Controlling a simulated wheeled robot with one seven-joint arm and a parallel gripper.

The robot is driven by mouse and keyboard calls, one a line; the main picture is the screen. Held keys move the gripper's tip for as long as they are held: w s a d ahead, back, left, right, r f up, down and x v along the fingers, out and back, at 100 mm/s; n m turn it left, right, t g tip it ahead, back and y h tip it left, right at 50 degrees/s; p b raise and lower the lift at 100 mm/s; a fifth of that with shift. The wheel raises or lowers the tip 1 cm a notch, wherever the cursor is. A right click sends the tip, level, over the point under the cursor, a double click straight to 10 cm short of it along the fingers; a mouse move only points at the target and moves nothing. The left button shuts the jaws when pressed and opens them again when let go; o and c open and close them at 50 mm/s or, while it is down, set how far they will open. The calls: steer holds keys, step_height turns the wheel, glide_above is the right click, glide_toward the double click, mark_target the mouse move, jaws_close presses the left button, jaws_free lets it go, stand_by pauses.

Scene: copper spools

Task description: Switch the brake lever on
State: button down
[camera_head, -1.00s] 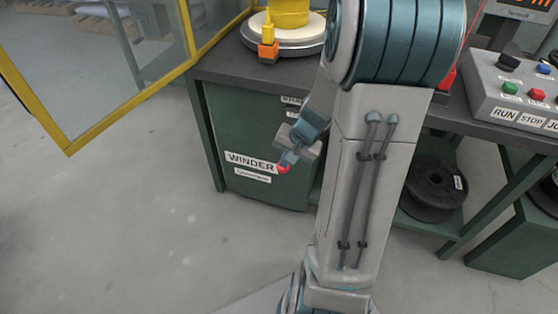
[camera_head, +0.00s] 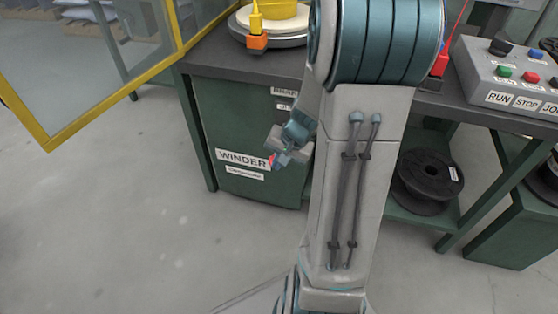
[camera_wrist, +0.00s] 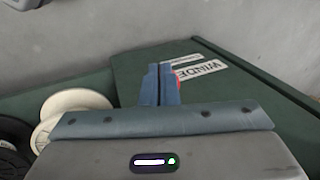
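A small red knob (camera_head: 273,160), which looks like the tip of the brake lever, shows at the right end of the WINDER label on the green cabinet (camera_head: 233,120). A label that seems to read BRAKE (camera_head: 284,92) is partly hidden by my arm. My gripper (camera_head: 280,158) is at the knob, on its right side. In the wrist view, my gripper (camera_wrist: 161,68) has its two blue fingers together, with only a thin line between them. The red knob (camera_wrist: 178,76) peeks out behind the right finger. The lever's shaft is hidden, and I cannot tell whether the fingers touch it.
The bench top (camera_head: 215,66) carries a yellow spool on a turntable (camera_head: 262,40) and a control box (camera_head: 500,75) with buttons. A black spool (camera_head: 430,180) lies on the lower shelf. A yellow-framed guard panel (camera_head: 90,115) stands at left. The floor at left is clear.

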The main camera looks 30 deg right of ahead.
steer(key=s+a+r+p, duration=0.2)
steer(key=s+r+p, duration=0.4)
steer(key=s+r, duration=0.3)
steer(key=shift+r, duration=0.75)
